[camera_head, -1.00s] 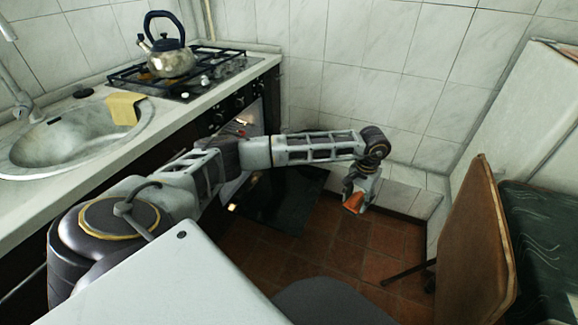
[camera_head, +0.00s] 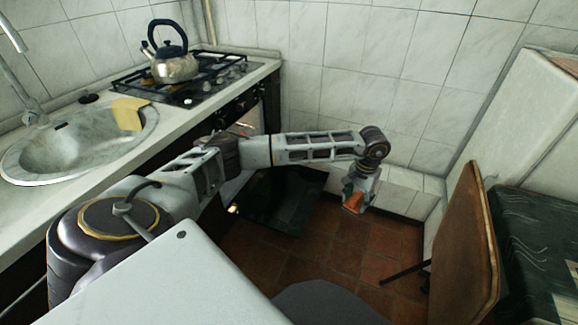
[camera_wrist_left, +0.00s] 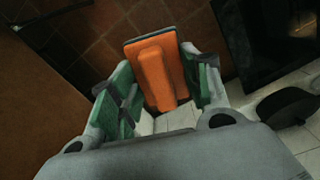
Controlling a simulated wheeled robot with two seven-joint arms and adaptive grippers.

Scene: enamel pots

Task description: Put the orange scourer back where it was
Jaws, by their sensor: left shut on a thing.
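The orange scourer (camera_head: 352,203) is in my left gripper (camera_head: 357,194), which hangs down from the outstretched left arm over the floor near the tiled wall. In the left wrist view the scourer (camera_wrist_left: 155,70) is an orange block with a raised grip and a dark edge. The fingers of my left gripper (camera_wrist_left: 160,88), with green pads, sit on both sides of it. The scourer's far side is hidden. My right gripper is in neither view.
A counter with a sink (camera_head: 75,145), a yellow cloth (camera_head: 128,113) and a stove with a kettle (camera_head: 175,68) runs along the left. A dark open oven door (camera_head: 285,200) lies below the arm. A brown chair back (camera_head: 465,245) and a dark table (camera_head: 545,240) stand at right.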

